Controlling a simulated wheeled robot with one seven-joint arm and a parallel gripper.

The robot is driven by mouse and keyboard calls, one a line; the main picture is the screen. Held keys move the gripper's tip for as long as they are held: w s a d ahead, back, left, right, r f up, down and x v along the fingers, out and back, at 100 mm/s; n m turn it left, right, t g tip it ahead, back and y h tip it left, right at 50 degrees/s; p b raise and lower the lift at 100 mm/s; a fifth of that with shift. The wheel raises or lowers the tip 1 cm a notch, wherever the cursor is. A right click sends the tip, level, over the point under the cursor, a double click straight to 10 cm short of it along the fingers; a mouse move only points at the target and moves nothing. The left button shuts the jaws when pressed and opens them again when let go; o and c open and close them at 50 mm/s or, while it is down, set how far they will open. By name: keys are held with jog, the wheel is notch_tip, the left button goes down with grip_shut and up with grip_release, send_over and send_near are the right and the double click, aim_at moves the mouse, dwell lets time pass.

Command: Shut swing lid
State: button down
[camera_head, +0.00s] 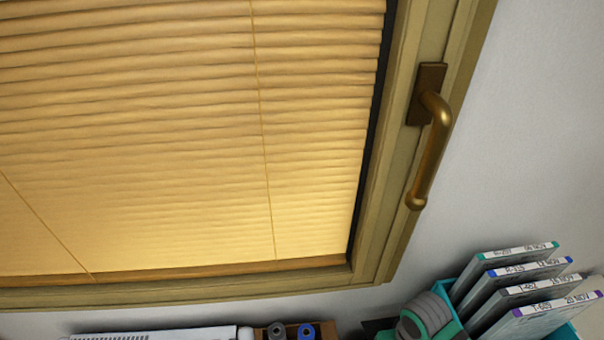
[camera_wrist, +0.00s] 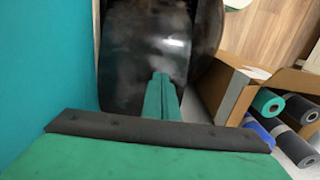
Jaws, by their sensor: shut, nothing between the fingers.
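My gripper (camera_wrist: 161,78) shows in the wrist view, with its green fingers shut together and nothing between them. Just beyond the fingertips is a dark, glossy, curved surface (camera_wrist: 128,50) with pale smudges. It may be the swing lid, but I cannot tell for certain, nor whether it is open or shut. I cannot tell whether the fingertips touch it. The head view shows neither my gripper nor a clear lid.
In the wrist view, a teal surface (camera_wrist: 45,60) fills the left, and rolls (camera_wrist: 268,102) lie in a brown box at right. The head view shows a blind (camera_head: 180,140), a window handle (camera_head: 430,150) and upright labelled cases (camera_head: 515,270).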

jog(key=shift+f, duration=2.05)
notch_tip(320, 180, up, 12)
dwell(0.3)
